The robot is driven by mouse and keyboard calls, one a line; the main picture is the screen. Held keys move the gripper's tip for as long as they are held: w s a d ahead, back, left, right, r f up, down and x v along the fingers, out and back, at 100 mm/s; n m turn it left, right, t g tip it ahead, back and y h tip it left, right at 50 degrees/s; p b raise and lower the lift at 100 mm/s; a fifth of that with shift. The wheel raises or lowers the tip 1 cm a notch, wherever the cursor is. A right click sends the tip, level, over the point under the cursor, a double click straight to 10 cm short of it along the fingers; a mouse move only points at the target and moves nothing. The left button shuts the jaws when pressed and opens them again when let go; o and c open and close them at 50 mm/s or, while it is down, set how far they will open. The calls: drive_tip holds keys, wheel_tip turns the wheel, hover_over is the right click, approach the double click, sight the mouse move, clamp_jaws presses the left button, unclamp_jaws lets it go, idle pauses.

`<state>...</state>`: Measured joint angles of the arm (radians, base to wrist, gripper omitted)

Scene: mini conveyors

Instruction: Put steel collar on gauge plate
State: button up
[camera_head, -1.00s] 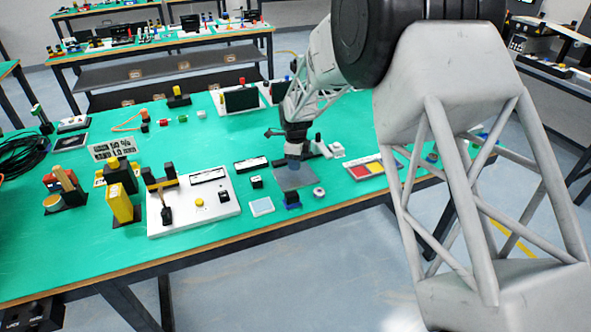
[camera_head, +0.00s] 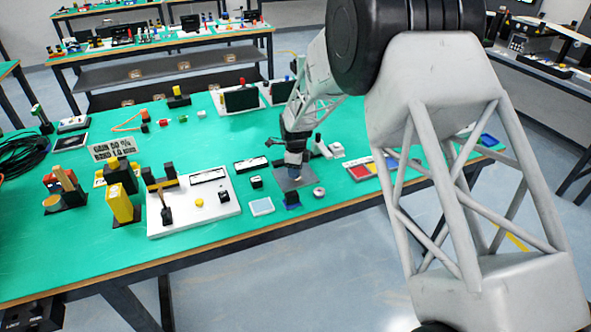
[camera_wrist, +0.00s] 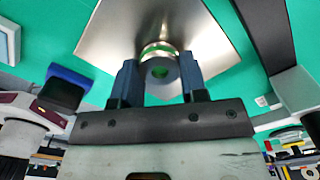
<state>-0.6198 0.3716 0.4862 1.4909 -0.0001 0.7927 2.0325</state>
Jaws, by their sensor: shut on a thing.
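My gripper (camera_head: 296,172) is over the middle of the table. In the wrist view my gripper (camera_wrist: 160,75) is shut on the steel collar (camera_wrist: 160,69), a short grey ring with a round hole, held between the two dark fingers. The collar is hidden or too small to make out in the head view. The gauge plate, a grey metallic sheet (camera_head: 284,183), lies under my gripper; it also shows shiny in the wrist view (camera_wrist: 205,30), directly behind the collar. I cannot tell whether the collar touches the plate.
A small round silver part (camera_head: 319,192) stands right of the plate, and a pale square pad (camera_head: 262,207) lies to its left. A dark blue block (camera_head: 292,199) is at the front. A white fixture board (camera_head: 220,214) is further left, and a red-yellow tray (camera_head: 361,171) to the right.

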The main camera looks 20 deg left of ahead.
drive_tip(key=shift+f, duration=0.15)
drive_tip(key=o, duration=0.9)
drive_tip(key=shift+o, duration=0.2)
wheel_tip(320, 180, up, 12)
drive_tip(key=shift+r, duration=0.2)
idle(0.4)
drive_tip(key=shift+d, duration=0.1)
